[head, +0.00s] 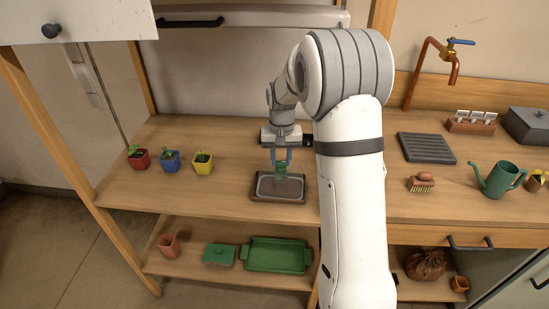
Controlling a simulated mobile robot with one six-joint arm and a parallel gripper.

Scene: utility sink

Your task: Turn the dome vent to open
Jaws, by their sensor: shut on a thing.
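A brown tray with a greyish, see-through-looking dome (279,188) sits on the wooden bench, left of my arm. A small green vent (281,170) stands on top of the dome. My gripper (281,161) points down over it, its blue fingers on either side of the green vent and shut on it. The vent is partly hidden between the fingers, and its exact turn angle cannot be told.
Red, blue and yellow seedling pots (171,161) stand to the left. Right of my arm are a dark ribbed mat (426,148), a brush (421,182) and a green watering can (497,180). A green tray (277,255) lies on the lower shelf.

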